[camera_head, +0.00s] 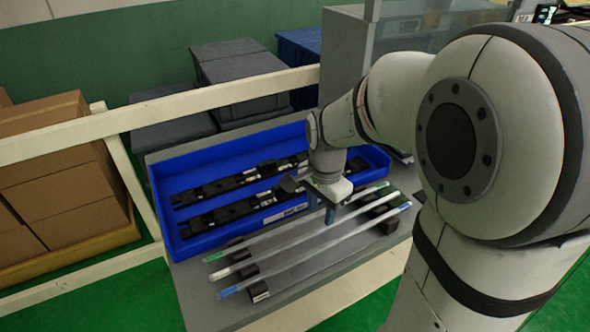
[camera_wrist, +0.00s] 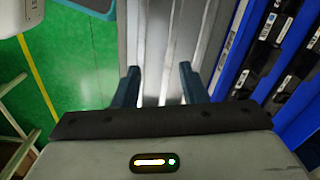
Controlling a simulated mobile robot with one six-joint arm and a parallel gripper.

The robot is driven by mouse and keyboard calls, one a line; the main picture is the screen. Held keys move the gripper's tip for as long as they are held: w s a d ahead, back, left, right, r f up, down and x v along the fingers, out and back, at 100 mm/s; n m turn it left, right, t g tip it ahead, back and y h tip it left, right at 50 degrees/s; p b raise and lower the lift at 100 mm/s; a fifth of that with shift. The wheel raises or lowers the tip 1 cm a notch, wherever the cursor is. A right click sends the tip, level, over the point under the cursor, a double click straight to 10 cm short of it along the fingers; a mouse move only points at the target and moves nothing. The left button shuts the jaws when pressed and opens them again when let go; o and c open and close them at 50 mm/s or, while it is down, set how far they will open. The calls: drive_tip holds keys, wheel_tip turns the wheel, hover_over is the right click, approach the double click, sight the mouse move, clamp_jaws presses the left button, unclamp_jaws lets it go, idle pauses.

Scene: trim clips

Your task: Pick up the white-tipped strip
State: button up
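Three long pale strips lie side by side across black holders on a grey table in the head view. The white-tipped strip (camera_head: 238,266) is the middle one, between the green-tipped strip (camera_head: 265,233) and the blue-tipped strip (camera_head: 262,277). My gripper (camera_head: 329,214) is over the middle of the strips, pointing down, and hides part of them. In the wrist view, my gripper (camera_wrist: 159,72) has its two blue fingers spread, with pale strips running below and between them. I cannot tell which strip is which there, or whether a finger touches one.
A blue tray (camera_head: 166,214) with black clip rails stands behind the strips. A cream rail (camera_head: 200,98) runs behind the tray, with dark crates (camera_head: 238,66) beyond it. Cardboard boxes (camera_head: 50,180) stand at the left. The green floor (camera_head: 115,305) is clear at front left.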

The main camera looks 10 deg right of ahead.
drive_tip(key=f, duration=0.3)
drive_tip(key=w+f+m+p, duration=0.1)
drive_tip(key=f, duration=0.2)
drive_tip(key=w+f+m, duration=0.1)
drive_tip(key=f, duration=0.1)
drive_tip(key=shift+w+d+f, duration=0.1)
drive_tip(key=shift+w+f, duration=0.05)
drive_tip(key=shift+f, duration=0.25)
drive_tip(key=shift+c, duration=0.6)
clamp_jaws()
